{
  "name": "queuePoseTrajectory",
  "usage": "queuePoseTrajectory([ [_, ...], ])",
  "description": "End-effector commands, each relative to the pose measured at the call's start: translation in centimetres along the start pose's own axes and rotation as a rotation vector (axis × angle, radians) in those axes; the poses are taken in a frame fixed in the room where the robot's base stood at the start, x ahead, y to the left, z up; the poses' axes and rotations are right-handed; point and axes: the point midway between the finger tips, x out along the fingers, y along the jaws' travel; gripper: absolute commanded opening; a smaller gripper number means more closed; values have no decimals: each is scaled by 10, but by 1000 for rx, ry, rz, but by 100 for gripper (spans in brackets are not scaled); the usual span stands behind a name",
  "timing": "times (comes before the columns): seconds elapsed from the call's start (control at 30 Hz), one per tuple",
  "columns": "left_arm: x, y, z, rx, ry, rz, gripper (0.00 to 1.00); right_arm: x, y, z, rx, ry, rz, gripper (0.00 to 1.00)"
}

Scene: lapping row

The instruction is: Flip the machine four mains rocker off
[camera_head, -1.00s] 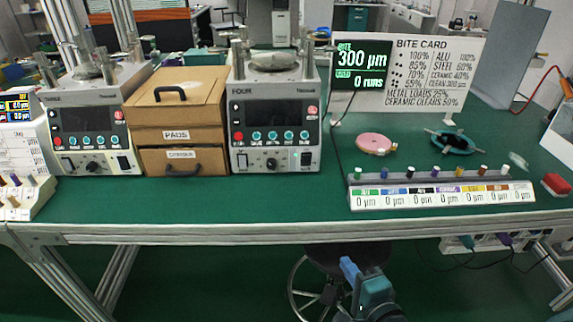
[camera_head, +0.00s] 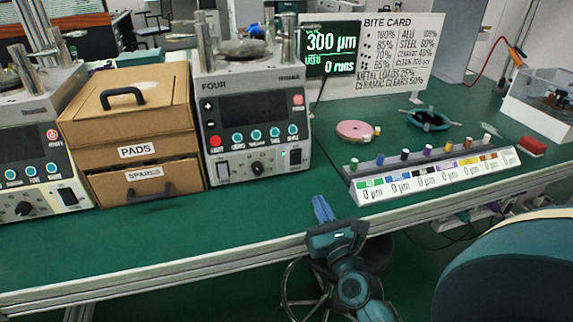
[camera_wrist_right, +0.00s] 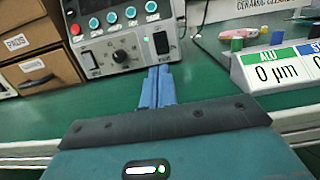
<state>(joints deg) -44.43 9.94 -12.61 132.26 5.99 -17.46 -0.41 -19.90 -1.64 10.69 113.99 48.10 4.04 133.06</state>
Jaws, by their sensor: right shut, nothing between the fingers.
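Machine four (camera_head: 252,85), a grey lapping machine labelled FOUR, stands on the green bench with a dark display. Its mains rocker (camera_head: 295,157) is a small black switch at the lower right of the front panel. It also shows in the right wrist view (camera_wrist_right: 161,43), with a small green light beside it. Which way the rocker is tipped is too small to tell. My right gripper (camera_head: 321,207) is shut and empty, in front of the panel and below the rocker, apart from it. Its blue fingers (camera_wrist_right: 157,80) point at the machine. My left gripper is out of view.
Cardboard drawers (camera_head: 135,125) labelled PADS and SPARES stand left of machine four. A white strip of labelled µm displays (camera_head: 440,178) lies to the right, near the bench's front edge (camera_head: 200,258). A pink disc (camera_head: 354,130) lies behind it. Bare bench lies before the machine.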

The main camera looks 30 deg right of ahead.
Motion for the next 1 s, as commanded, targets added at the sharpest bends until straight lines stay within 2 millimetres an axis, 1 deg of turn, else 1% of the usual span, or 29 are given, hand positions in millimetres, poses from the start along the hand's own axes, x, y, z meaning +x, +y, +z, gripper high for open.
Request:
queuePoseTrajectory([
  [0.37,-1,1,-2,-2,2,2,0,1,-1,0,14,-2,-3,0],
  [0.47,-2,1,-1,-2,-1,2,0,6,-1,1,13,-3,-3,0],
  [0.57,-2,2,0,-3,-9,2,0,18,0,2,12,-4,-3,0],
  [0.67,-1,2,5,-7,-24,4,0,36,-1,2,14,-5,-4,0],
  [0.8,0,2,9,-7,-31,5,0,67,0,1,13,-5,-3,0],
  [1.0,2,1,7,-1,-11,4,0,107,-1,0,12,-4,-3,0],
])
